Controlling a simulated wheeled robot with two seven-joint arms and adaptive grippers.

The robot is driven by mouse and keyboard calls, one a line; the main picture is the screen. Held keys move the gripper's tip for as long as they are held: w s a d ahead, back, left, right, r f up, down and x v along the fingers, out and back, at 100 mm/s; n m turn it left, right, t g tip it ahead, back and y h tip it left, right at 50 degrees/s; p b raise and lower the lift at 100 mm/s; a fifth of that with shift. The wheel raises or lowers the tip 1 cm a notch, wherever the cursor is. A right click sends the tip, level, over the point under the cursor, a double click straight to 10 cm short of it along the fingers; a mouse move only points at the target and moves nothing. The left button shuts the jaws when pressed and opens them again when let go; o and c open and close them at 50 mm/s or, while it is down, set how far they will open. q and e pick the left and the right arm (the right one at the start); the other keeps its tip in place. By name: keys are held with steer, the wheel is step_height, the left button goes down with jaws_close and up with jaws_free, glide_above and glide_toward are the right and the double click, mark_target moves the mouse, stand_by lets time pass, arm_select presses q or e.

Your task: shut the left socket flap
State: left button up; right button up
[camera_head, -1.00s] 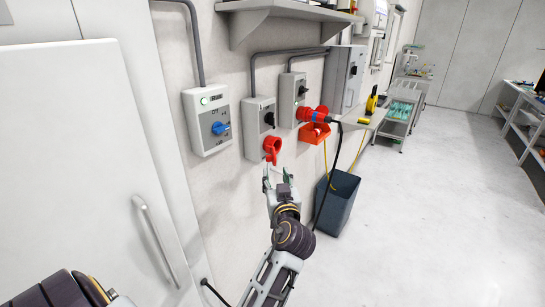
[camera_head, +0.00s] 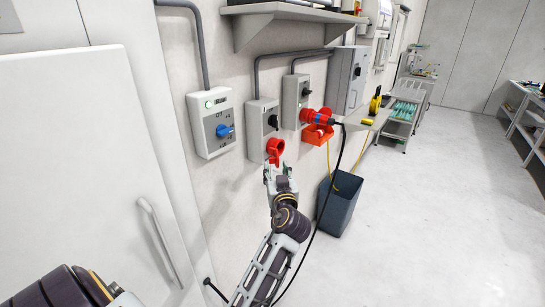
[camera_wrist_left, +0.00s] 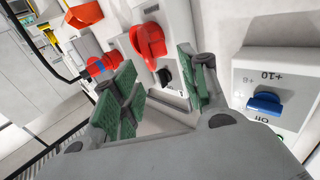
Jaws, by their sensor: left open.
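The left socket is a grey box (camera_head: 261,119) on the wall with a black rotary switch. Its red flap (camera_head: 275,149) is at the bottom of the box and appears to stand out from the socket, though its exact angle is hard to tell. The red flap also shows in the left wrist view (camera_wrist_left: 150,41), beyond the fingers. My left gripper (camera_head: 278,171) is open and empty, just below and in front of the flap. In the wrist view its green-padded fingers (camera_wrist_left: 162,72) are apart with nothing between them. My right gripper is not in view.
A right-hand socket box (camera_head: 294,95) holds a red and blue plug (camera_head: 318,117) with a hanging black cable. A switch box with a blue knob (camera_head: 224,131) is at left. A dark bin (camera_head: 337,205) stands below right. A shelf (camera_head: 285,11) is above.

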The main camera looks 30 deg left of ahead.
mark_target(273, 159)
arm_select(q)
steer(key=p+x, duration=0.2)
steer(key=x, duration=0.5)
steer(key=shift+a+r, duration=0.1)
steer(key=shift+x, duration=0.8)
jaws_close()
